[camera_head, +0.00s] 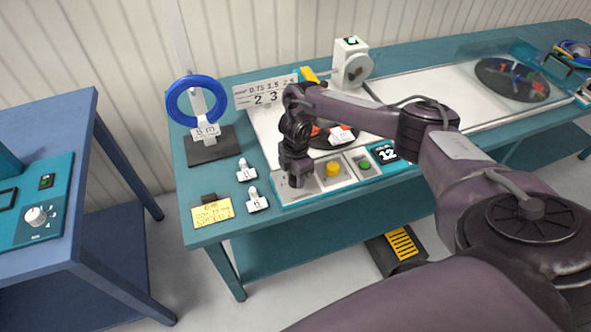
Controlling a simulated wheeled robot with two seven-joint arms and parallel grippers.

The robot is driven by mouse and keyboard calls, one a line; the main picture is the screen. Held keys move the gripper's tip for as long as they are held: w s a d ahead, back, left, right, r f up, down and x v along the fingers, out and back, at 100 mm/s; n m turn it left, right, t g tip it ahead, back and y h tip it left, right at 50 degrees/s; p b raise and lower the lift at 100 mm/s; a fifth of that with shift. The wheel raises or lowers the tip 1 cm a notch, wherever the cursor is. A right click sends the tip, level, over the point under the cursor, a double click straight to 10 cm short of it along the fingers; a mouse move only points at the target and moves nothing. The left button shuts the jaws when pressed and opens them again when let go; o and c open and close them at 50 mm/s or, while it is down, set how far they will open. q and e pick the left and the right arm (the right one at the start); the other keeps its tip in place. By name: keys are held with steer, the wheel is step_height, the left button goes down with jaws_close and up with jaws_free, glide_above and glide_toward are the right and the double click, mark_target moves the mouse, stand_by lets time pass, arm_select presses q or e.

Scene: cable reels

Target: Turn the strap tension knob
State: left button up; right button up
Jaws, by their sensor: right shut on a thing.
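My right gripper (296,182) points down at the left end of the control panel (313,188) on the teal bench's front edge. It is shut on what seems to be the knob there, which the fingers hide, so its setting cannot be read. A yellow button (333,169) and a green button (364,164) sit to the right of the gripper on the panel. My left gripper is not in view.
A blue cable coil (196,100) hangs on a stand at the left. White tags (256,201) and a yellow note (212,214) lie left of the panel. A numbered sign (265,92) stands behind my arm. A pedal (402,243) is on the floor.

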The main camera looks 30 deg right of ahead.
steer(key=m+p, duration=0.1)
steer(key=m, duration=0.1)
steer(key=m+p, duration=0.3)
steer(key=shift+r+m, duration=0.25)
steer(key=shift+m, duration=0.05)
steer(key=shift+w+f+m+p, duration=0.15)
steer(key=shift+m+p, duration=1.25)
steer(key=shift+m, duration=0.9)
steer(key=o, duration=1)
step_height(320, 180, up, 8)
steer(key=shift+f, duration=0.1)
